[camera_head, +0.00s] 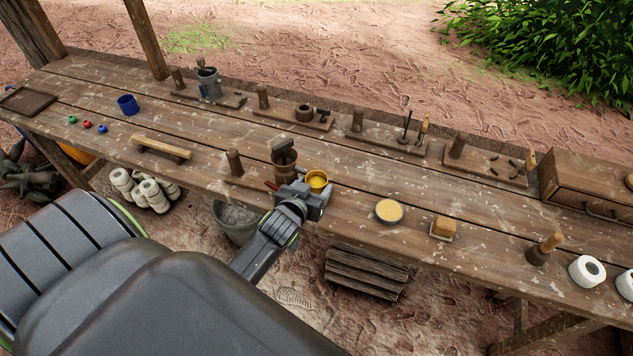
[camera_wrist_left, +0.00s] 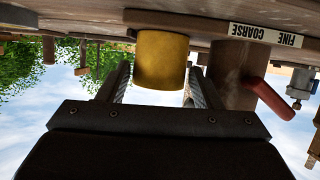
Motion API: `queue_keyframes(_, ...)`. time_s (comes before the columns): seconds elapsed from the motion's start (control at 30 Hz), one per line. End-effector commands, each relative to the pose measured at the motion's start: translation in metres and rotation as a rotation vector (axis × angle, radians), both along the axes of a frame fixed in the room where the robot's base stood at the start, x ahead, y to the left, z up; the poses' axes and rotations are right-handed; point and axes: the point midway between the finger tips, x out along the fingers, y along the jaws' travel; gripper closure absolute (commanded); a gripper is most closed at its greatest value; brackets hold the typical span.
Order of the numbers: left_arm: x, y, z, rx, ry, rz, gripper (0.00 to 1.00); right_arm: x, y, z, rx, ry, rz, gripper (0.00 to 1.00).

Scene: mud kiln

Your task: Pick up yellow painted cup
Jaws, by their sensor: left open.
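The yellow painted cup (camera_head: 317,180) stands on the wooden bench near its front edge. My left gripper (camera_head: 306,194) reaches in from the front, at the near side of the cup. In the left wrist view, which looks upside down, the yellow cup (camera_wrist_left: 162,60) lies between the two fingers of the open left gripper (camera_wrist_left: 156,84). A gap shows on each side of the cup, so the fingers do not appear closed on it. The gripper hides part of the cup's lower side in the head view. My right gripper is not in view.
A brown grinder (camera_head: 284,162) with a red handle (camera_wrist_left: 264,88) stands close beside the cup. To the right lie a round tan-topped dish (camera_head: 389,211) and a small block (camera_head: 444,228). A blue cup (camera_head: 128,105) stands far left. The bench (camera_head: 350,200) between cup and dish is clear.

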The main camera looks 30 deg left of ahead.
Motion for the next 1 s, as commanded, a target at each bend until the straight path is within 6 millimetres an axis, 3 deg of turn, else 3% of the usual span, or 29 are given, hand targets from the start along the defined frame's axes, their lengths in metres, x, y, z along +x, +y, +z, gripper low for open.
queue_keyframes(0.3,0.035,0.007,-0.011,0.001,0.0,-0.001,0.41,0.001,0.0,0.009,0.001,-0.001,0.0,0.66)
queue_keyframes(0.67,0.042,0.008,-0.015,-0.001,0.0,-0.002,0.41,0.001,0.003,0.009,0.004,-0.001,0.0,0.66)
queue_keyframes(0.9,0.042,0.008,-0.015,-0.001,0.0,-0.002,0.69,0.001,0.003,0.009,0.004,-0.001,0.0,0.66)
queue_keyframes(1.0,0.042,0.008,-0.015,-0.001,0.0,-0.002,0.73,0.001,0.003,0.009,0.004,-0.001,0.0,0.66)
